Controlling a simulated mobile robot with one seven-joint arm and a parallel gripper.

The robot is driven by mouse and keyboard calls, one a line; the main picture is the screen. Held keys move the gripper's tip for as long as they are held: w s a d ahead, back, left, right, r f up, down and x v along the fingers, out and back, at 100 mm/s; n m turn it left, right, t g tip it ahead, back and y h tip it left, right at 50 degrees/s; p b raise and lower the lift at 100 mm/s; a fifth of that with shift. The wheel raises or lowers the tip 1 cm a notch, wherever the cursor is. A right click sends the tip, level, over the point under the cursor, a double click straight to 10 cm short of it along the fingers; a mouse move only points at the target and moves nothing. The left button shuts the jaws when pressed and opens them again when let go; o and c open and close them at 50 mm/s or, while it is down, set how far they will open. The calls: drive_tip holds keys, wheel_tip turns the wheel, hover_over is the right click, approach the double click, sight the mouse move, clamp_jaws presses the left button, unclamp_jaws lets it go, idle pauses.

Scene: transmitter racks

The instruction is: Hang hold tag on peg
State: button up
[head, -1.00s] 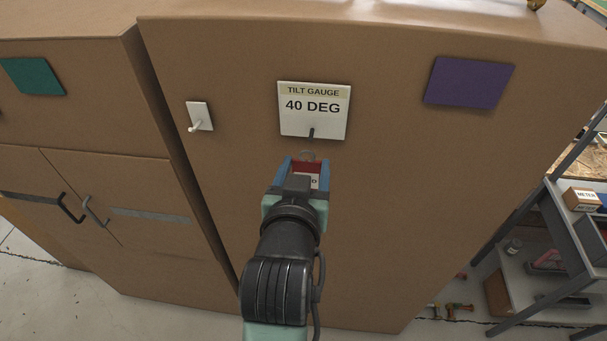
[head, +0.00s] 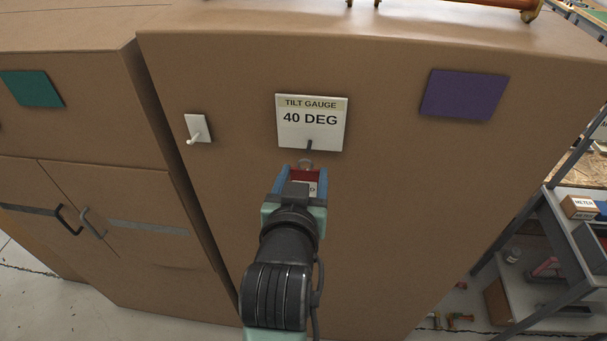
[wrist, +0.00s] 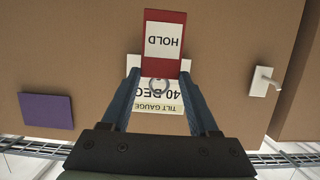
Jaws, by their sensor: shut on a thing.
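My gripper (head: 304,170) is shut on the red hold tag (wrist: 163,45), which has a white label reading HOLD. Part of the tag also shows between the fingers in the head view (head: 309,190). A grey ring (wrist: 158,87) on the tag shows between the fingers in the wrist view (wrist: 160,74). A white peg (head: 194,138) sticks out from a small white plate on the brown cabinet, left of and above my gripper. The peg also shows at right in the wrist view (wrist: 268,80), apart from the tag.
A white sign (head: 311,117) reading TILT GAUGE 40 DEG, with a dark stub at its lower edge, is just above my gripper. A purple plate (head: 464,94) is at right on the brown cabinet (head: 400,200). A grey shelf rack (head: 545,240) stands at far right.

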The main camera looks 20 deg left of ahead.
drive_tip(key=shift+w, duration=0.15)
drive_tip(key=shift+w+a, duration=0.25)
drive_tip(key=shift+w, duration=0.5)
drive_tip(key=shift+w+a, duration=0.2)
drive_tip(key=shift+w, duration=0.5)
drive_tip(key=shift+w+f, duration=0.2)
drive_tip(key=shift+w+a+f+b, duration=0.1)
drive_tip(key=shift+w+f+b, duration=0.1)
drive_tip(key=shift+f+b, duration=0.15)
idle(0.4)
drive_tip(key=shift+w+f, duration=0.1)
drive_tip(key=shift+w, duration=0.1)
drive_tip(key=shift+w+a, duration=0.15)
drive_tip(key=shift+w, duration=0.2)
drive_tip(key=shift+w, duration=0.15)
